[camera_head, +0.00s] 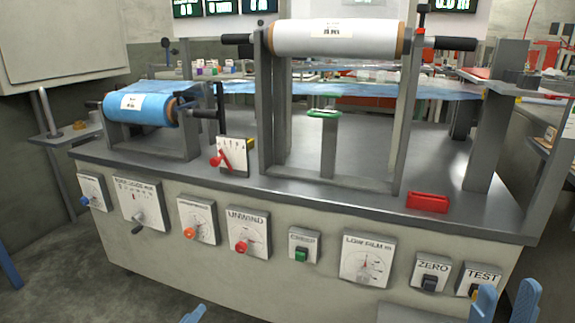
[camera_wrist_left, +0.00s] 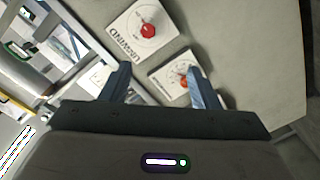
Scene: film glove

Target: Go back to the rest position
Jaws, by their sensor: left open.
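My left gripper (camera_wrist_left: 158,74) is open in the left wrist view, with two blue fingers apart and nothing between them. Past its fingers are the UNWIND dial (camera_wrist_left: 148,28) with a red knob and another dial plate (camera_wrist_left: 180,76). In the head view only a blue tip of my left gripper (camera_head: 193,314) shows at the bottom edge, below the machine's front panel. My right gripper (camera_head: 507,297) is at the lower right in the head view, its two blue fingers apart and empty, in front of the panel near the TEST switch (camera_head: 478,280).
The machine (camera_head: 330,215) fills the middle. It carries a white film roll (camera_head: 336,38) on a tall stand and a blue film roll (camera_head: 138,108) at left. A red tray (camera_head: 428,202) sits on its top edge. Floor (camera_head: 60,285) is clear at lower left.

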